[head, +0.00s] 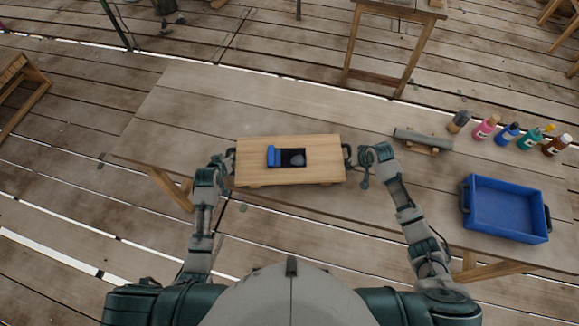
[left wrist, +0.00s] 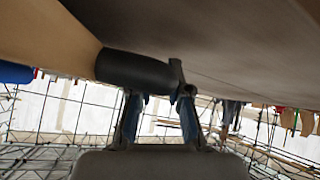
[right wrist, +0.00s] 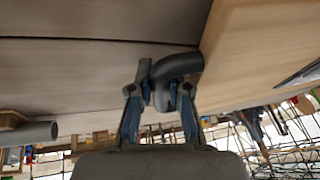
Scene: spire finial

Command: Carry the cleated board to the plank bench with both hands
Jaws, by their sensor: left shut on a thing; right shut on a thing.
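The cleated board (head: 248,165) is a pale wooden rectangle with dark handles at both ends and cleats showing under its near edge. A dark recess or tray with a blue piece (head: 271,156) and a grey rounded thing (head: 297,159) is on top. The board is over the near part of a long plank table (head: 180,115); I cannot tell whether it touches. My left gripper (head: 224,162) is shut on the left handle, seen in the left wrist view (left wrist: 140,70). My right gripper (head: 357,157) is shut on the right handle, seen in the right wrist view (right wrist: 178,67).
A grey cylinder on a wooden rest (head: 422,140), several paint bottles (head: 507,134) and a blue tray (head: 505,210) stand to the right on the long table. Another wooden bench (head: 405,8) stands beyond it, across a strip of plank floor. The table's left end is clear.

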